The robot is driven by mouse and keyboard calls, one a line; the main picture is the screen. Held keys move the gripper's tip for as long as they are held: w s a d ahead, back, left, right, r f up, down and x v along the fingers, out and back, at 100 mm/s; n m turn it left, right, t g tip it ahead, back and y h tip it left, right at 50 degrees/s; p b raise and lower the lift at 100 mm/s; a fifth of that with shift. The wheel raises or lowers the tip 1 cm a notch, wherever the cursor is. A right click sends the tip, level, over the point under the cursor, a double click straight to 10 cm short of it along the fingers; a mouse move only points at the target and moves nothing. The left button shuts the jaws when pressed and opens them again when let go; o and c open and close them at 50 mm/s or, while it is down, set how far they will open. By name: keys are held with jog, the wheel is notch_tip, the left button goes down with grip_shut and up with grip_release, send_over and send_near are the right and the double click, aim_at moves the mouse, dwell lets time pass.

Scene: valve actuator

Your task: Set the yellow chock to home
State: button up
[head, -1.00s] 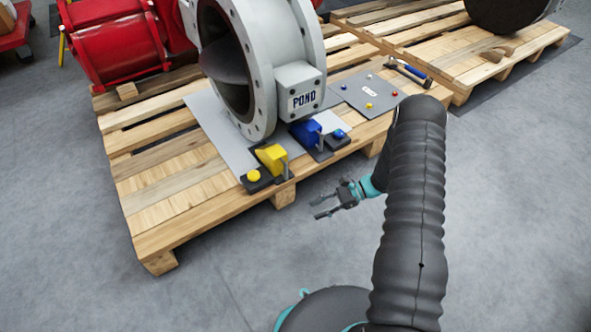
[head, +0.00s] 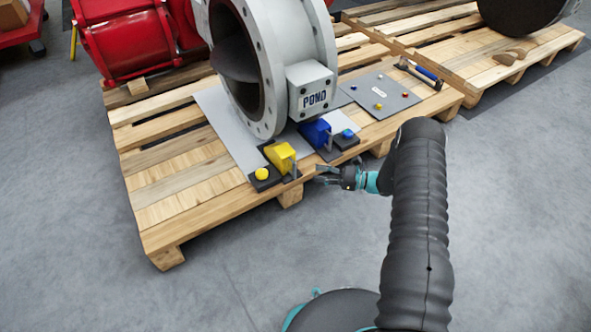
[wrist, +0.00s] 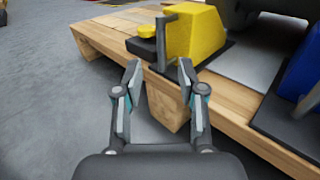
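The yellow chock (head: 280,156) sits on a dark base plate (head: 266,184) at the front edge of the pallet, beside the grey valve flange. A round yellow button (head: 262,173) is on the same plate, left of the chock. In the wrist view the yellow chock (wrist: 194,33) stands ahead, with a grey upright post (wrist: 163,42) at its near left side. My gripper (head: 318,174) is just off the pallet's front edge, right of the chock. In the wrist view my gripper (wrist: 158,70) is open and empty, its fingertips apart and short of the post.
A blue chock (head: 314,131) with a blue button (head: 347,133) stands to the right of the yellow one. The large valve (head: 262,75) rises close behind both. A grey plate with small coloured knobs (head: 379,94) and a hammer (head: 420,72) lie farther right. Floor in front is clear.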

send_near(282, 156)
jog(key=a+f, duration=0.1)
jog(key=a, duration=0.1)
jog(key=s+a+f, duration=0.1)
jog(key=a+f, duration=0.1)
jog(key=shift+a+f, duration=0.15)
jog(key=shift+f, duration=0.2)
